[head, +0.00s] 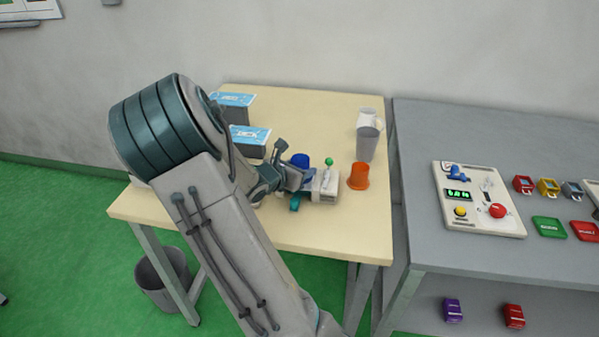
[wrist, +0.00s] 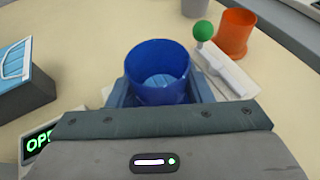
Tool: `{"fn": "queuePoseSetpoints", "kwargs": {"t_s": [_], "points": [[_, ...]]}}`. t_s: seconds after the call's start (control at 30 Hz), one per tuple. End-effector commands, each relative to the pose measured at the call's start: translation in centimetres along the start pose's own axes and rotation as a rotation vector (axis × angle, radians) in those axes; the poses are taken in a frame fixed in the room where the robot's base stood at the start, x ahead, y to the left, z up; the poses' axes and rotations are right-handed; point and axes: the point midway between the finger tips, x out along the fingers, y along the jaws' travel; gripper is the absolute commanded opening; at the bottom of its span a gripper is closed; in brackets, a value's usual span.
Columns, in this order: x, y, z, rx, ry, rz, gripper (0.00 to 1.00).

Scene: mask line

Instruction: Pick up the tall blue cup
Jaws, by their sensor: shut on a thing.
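The blue cup (wrist: 160,75) stands between the fingers of my gripper (wrist: 160,95) in the wrist view, and I look down into its open mouth. The fingers are shut on its sides. In the head view only the upper part of the blue cup (head: 300,160) shows behind my gripper (head: 295,180). My arm and gripper hide the rest of it. I cannot tell whether its base touches the table.
An orange cup (head: 358,177) stands to the right, beyond a pale device with a green ball lever (head: 328,162). A grey cup (head: 368,142) and a white cup (head: 369,116) stand farther back. Boxes with blue tops (head: 249,137) are at left. A grey bench (head: 430,250) adjoins at right.

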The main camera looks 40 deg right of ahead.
Motion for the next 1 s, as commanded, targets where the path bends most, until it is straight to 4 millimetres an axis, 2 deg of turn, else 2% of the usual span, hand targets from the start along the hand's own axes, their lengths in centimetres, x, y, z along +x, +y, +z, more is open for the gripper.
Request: {"fn": "queuePoseSetpoints", "kwargs": {"t_s": [0.47, 0.8, 1.0], "points": [[-0.3, 0.0, 0.9, 0.002, -0.001, 0.001, 0.22], [-1.6, 0.0, 3.9, 0.004, 0.0, 0.002, 0.22], [-0.4, -1.7, 5.7, 0.004, 0.0, -0.002, 0.22]]}}
